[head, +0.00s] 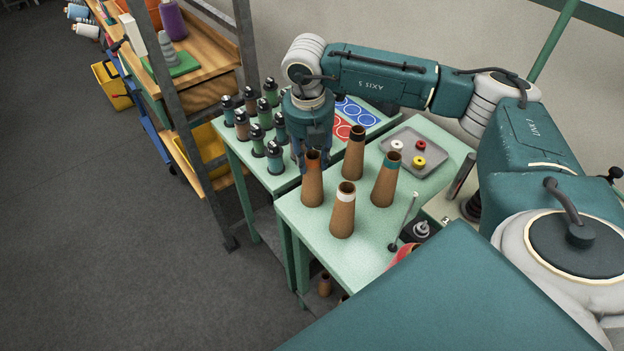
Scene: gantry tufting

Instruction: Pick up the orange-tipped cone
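The orange-tipped cone (312,187) is a brown tapered cone standing upright at the left edge of the green table. My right gripper (313,162) points down at its top. The fingers show on the left and right of the orange tip, with a small gap visible, so the gripper looks open. Whether a finger touches the cone cannot be told. My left gripper is not in view.
Close by stand a black-tipped cone (353,157), a teal-tipped cone (385,184) and a white-tipped cone (343,215). A grey tray (432,178) with small discs lies behind right. Several dark-capped spools, including one green spool (275,158), stand on the adjoining table.

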